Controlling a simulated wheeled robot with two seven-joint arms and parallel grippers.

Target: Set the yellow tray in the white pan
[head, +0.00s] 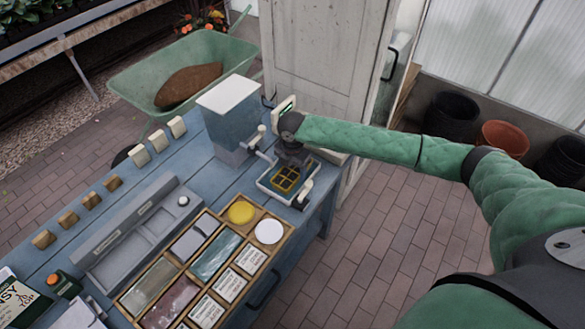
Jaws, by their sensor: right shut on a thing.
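The small yellow tray (286,179), with several cells, is at the far right end of the blue table. The white pan (264,187) is around and beneath it in the picture; I cannot tell whether the tray touches the pan's floor. My right gripper (291,162) comes in from the right and is shut on the yellow tray, at its far side. The gripper and wrist hide the pan's far part and the fingertips are hard to make out. My left gripper is not in view.
A grey-blue bin (229,112) with a white lid stands left of the pan. A long grey holder (140,235) is to the left. A green wheelbarrow (150,85) stands behind the table.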

